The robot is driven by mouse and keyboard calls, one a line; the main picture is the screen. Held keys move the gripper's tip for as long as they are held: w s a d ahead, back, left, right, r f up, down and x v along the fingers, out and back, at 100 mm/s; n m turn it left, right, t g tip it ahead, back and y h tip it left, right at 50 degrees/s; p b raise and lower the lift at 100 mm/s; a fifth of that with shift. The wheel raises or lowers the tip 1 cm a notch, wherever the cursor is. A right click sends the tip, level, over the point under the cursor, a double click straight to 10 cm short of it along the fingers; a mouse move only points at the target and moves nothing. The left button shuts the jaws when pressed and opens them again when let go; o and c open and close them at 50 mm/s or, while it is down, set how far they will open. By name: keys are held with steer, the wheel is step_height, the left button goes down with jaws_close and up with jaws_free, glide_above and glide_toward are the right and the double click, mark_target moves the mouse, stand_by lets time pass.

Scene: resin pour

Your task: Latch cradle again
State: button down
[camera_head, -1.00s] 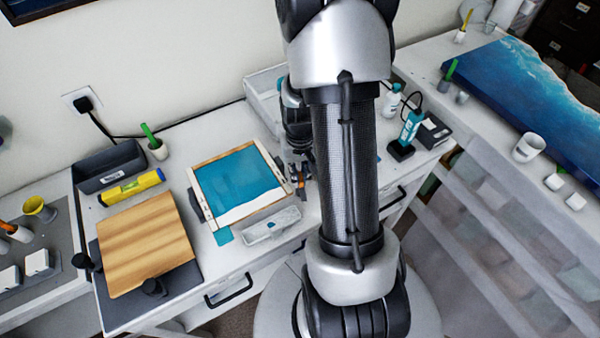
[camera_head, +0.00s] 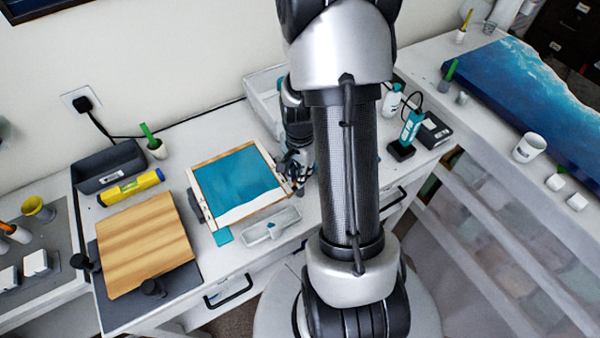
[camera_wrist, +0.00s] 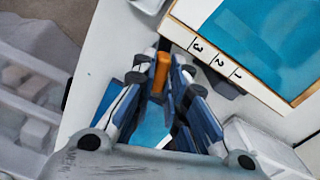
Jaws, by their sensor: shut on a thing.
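The cradle is a pale frame on the white bench, with a white rail marked 1, 2, 3 (camera_wrist: 216,61) along its side in the wrist view. It holds a blue panel with a white lower edge (camera_head: 235,184). My gripper (camera_wrist: 161,78) is beside this rail, with its fingers shut on a small orange lever (camera_wrist: 161,69). In the head view my gripper (camera_head: 297,172) is at the cradle's right side, partly hidden by my arm. The lever's lower end is hidden between the fingers, and I cannot tell whether the latch is engaged.
A clear tray (camera_head: 270,225) lies in front of the cradle. A wooden board (camera_head: 145,243) and yellow level (camera_head: 131,187) are to the left. A white bin (camera_head: 265,92) stands behind my gripper. A teal tool (camera_head: 410,131) and white bottle (camera_head: 391,101) stand to the right.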

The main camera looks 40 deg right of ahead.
steer(key=shift+m, duration=2)
steer(key=c, duration=1.9)
jaws_free()
step_height(320, 180, up, 12)
steer(key=shift+a, duration=0.1)
